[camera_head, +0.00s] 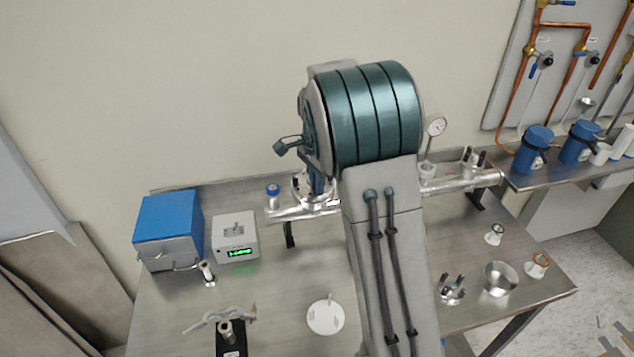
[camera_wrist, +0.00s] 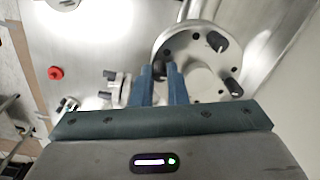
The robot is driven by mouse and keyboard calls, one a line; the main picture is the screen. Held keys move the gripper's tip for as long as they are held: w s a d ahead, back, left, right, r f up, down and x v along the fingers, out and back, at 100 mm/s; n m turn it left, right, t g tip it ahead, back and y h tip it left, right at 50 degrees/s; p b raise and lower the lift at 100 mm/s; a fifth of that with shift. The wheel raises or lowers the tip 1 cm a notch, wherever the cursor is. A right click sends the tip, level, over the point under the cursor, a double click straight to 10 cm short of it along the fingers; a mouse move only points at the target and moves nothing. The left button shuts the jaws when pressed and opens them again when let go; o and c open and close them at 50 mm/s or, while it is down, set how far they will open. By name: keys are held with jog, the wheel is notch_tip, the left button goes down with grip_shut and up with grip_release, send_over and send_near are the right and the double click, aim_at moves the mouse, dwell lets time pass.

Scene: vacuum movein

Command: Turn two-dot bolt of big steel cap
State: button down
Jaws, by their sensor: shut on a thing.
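The big steel cap (camera_wrist: 195,58) is a round grey flange in the wrist view, with two black bolts standing free on it, one at the top (camera_wrist: 217,41) and one at the right (camera_wrist: 234,87). A third dark bolt (camera_wrist: 159,66) at the cap's left side sits between the fingers of my gripper (camera_wrist: 163,75), which is shut on it. The dot marks are too small to read. In the head view my arm hides much of the cap (camera_head: 299,186), and my gripper's blue fingers (camera_head: 317,182) show at it.
A steel pipe (camera_head: 450,185) runs along the table's back, with a dial gauge (camera_head: 436,126) above it. A blue box (camera_head: 168,228) and a meter with a green display (camera_head: 235,240) stand left. A white disc (camera_head: 325,317), a steel bowl (camera_head: 499,278) and small fittings lie in front.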

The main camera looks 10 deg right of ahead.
jog(key=c, duration=1.7)
grip_release()
jog(key=shift+r, duration=0.1)
notch_tip(320, 180, up, 14)
jog(key=shift+f+b, duration=0.15)
jog(key=shift+b, duration=0.35)
